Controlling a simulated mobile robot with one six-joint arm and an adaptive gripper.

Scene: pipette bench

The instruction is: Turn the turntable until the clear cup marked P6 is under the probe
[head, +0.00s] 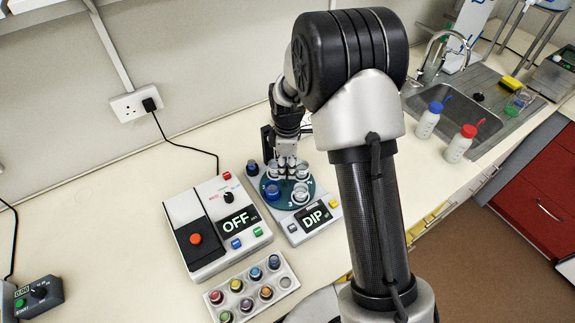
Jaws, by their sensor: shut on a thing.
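The round teal turntable (311,183) sits on a white device with a display reading DIP (314,218). Several clear cups stand on it, one of them at the front (300,192), and a blue item (273,191) stands at its front left. Small numbers show on the disc, but I cannot read a P6 mark on any cup. My gripper (287,158) is low over the back of the turntable, among the cups. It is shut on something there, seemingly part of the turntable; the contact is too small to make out. I cannot tell the probe clearly from the dark parts beside my gripper.
Left of the turntable is a white device with an OFF display (240,220) and a red button. In front is a white tray (282,296) of several coloured caps. Blue-capped (428,122) and red-capped (459,146) bottles stand right, near the sink (480,90). My arm hides the bench's middle.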

